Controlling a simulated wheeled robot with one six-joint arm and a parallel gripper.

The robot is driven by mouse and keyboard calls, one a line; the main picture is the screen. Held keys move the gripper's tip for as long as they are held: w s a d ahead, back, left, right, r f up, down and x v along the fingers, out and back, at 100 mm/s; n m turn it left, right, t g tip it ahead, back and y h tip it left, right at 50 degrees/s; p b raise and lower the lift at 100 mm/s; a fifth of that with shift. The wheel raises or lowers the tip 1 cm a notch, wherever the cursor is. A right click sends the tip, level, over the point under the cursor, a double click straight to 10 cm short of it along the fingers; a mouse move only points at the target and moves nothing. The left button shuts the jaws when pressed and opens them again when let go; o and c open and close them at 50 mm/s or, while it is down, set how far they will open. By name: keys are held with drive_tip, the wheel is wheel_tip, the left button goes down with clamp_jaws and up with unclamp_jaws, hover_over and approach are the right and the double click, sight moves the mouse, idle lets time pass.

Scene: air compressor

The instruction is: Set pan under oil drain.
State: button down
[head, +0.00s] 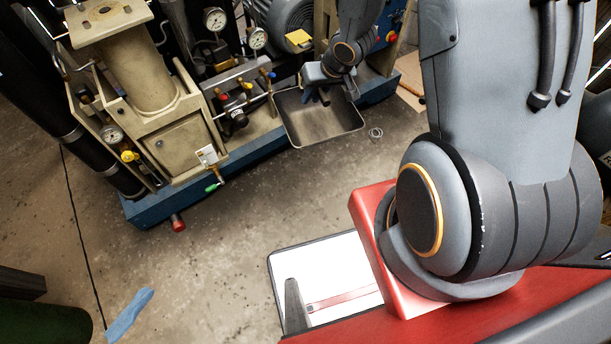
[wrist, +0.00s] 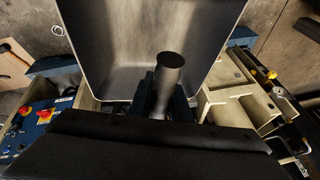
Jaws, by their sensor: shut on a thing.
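The pan (head: 318,122) is a grey metal rectangular tray with raised walls, at the front right part of the compressor's blue base. My gripper (head: 322,92) is at the pan's far edge, shut on its round grey handle (wrist: 169,75). In the wrist view the pan (wrist: 150,40) fills the upper middle. Whether the pan touches the floor or hangs above it, I cannot tell. On the compressor, a small valve with a green handle (head: 214,187) and a red-ended stub (head: 178,222) stick out at front left, away from the pan. Which fitting is the oil drain is unclear.
The compressor's blue base (head: 160,205) runs behind the pan, with gauges, pipes and a motor (head: 285,20) above. A small ring (head: 375,133) lies on the floor right of the pan. A blue cloth (head: 130,312) lies at lower left. The concrete floor between is clear.

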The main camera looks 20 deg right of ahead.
drive_tip(key=w+d+f+n+y+b, duration=0.1)
drive_tip(key=w+d+f+b, duration=0.15)
drive_tip(key=f+b, duration=2.5)
drive_tip(key=w+d+f+n+b, duration=0.25)
drive_tip(key=f+b, duration=1.45)
drive_tip(key=f, duration=2.1)
drive_tip(key=w+a+b, duration=0.3)
drive_tip(key=w, duration=0.7)
drive_tip(key=w+a+b, duration=0.3)
drive_tip(key=w+a, duration=0.1)
drive_tip(key=w, duration=0.5)
wheel_tip(320, 180, down, 8)
drive_tip(key=b, duration=0.3)
drive_tip(key=shift+r+m+g+b, duration=0.25)
drive_tip(key=shift+m+g+b, duration=0.1)
drive_tip(key=shift+g+b, duration=0.05)
drive_tip(key=shift+f, duration=0.15)
drive_tip(key=c, duration=1.7)
unclamp_jaws()
